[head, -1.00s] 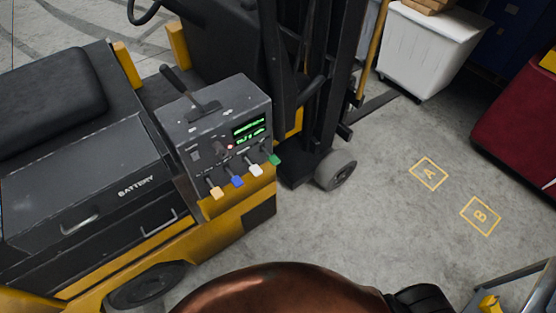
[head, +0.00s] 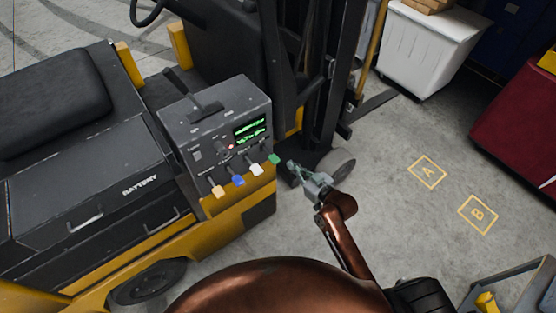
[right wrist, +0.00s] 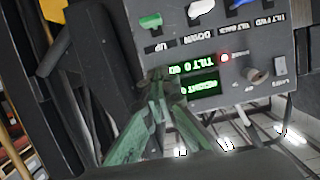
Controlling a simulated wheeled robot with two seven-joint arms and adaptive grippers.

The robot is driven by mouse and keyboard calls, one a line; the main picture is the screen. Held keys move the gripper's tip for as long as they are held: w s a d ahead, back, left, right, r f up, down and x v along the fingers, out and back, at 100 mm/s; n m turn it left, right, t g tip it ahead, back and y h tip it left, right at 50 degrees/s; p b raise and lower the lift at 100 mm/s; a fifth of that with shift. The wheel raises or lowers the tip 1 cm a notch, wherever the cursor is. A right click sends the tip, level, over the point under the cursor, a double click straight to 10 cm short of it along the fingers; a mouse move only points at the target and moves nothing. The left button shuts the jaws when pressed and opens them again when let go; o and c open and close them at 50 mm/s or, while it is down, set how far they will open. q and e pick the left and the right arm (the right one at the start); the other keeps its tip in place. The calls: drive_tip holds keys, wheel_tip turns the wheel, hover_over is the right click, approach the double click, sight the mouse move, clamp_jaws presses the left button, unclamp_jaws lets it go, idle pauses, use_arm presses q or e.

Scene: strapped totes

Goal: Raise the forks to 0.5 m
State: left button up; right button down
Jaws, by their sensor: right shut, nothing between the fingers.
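The forklift's grey control box (head: 222,108) carries a black lever on top, a lit green display (head: 250,130) and a row of coloured paddle levers: orange (head: 218,191), blue (head: 238,180), white (head: 257,170) and green (head: 274,159). My right gripper (head: 291,164) is shut and empty, just right of the green lever and apart from it. In the right wrist view its fingertips (right wrist: 157,80) overlap the display; the green lever (right wrist: 150,21) is above, near "UP" and "DOWN" labels. The display reads tilt and height, digits blurred. A dark fork (head: 372,106) lies low beyond the mast (head: 335,65). My left gripper is out of view.
A white bin (head: 425,50) stands behind the forks. A dark red tote (head: 515,110) is at the right. Floor marks A (head: 427,172) and B (head: 478,214) lie on clear concrete. A grey frame (head: 515,285) is at the lower right.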

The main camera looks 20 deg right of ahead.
hover_over(278, 160)
drive_tip(key=s, duration=0.1)
drive_tip(key=shift+a+f, duration=0.2)
drive_tip(key=shift+f, duration=0.45)
drive_tip(key=shift+a+f, duration=0.15)
drive_tip(key=shift+f, duration=0.45)
wheel_tip(278, 160, down, 3)
drive_tip(key=shift+s+d+r, duration=0.1)
drive_tip(key=shift+s+d, duration=0.05)
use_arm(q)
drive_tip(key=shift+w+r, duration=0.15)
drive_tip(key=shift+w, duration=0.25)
use_arm(e)
drive_tip(key=shift+f, duration=0.65)
